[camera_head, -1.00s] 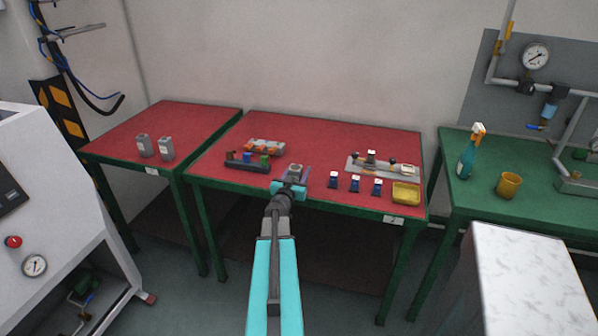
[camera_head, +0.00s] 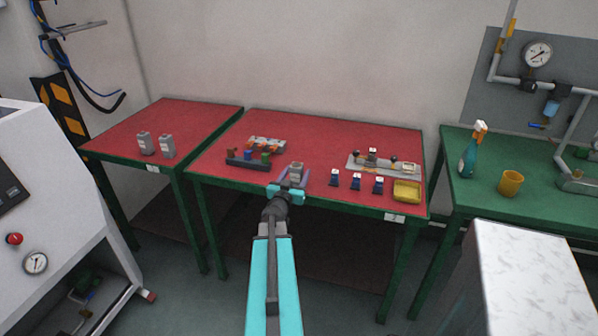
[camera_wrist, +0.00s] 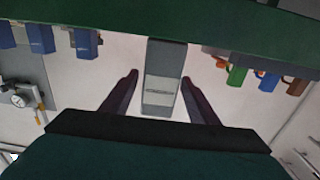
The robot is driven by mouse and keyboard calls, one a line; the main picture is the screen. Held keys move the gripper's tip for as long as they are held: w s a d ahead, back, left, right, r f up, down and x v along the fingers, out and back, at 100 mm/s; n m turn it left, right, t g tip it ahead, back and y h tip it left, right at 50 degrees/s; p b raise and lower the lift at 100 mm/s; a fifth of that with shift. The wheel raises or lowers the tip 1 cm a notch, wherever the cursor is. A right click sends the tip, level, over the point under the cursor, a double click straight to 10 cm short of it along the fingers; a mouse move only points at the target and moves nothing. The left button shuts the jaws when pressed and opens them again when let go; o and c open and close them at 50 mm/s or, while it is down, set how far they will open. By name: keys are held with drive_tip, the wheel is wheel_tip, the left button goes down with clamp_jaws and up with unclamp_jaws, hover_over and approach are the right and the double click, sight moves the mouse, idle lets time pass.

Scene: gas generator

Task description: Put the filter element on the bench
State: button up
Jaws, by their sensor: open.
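A grey filter element (camera_head: 297,171), a block with a darker top, stands upright at the front edge of the middle red bench (camera_head: 335,130). In the wrist view, which shows the bench upside down, the filter element (camera_wrist: 162,88) has a pale label band. My gripper (camera_head: 294,180) is open at the bench's front edge. Its two dark fingers lie either side of the filter element, with a gap visible on both sides in the wrist view (camera_wrist: 160,80). The base of the element is partly hidden by the gripper in the head view.
Several blue blocks (camera_head: 356,182) stand right of the gripper, beside a yellow tray (camera_head: 407,191). A dark rack (camera_head: 248,160) with coloured parts lies to the left. Two grey canisters (camera_head: 167,146) stand on the left bench. The back middle of the bench is clear.

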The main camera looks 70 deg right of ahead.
sight(294, 177)
drive_tip(key=shift+s+a, duration=0.15)
drive_tip(key=shift+a, duration=1.9)
drive_tip(key=shift+s+a, duration=0.1)
drive_tip(key=shift+a, duration=1.9)
drive_tip(key=shift+w, duration=0.1)
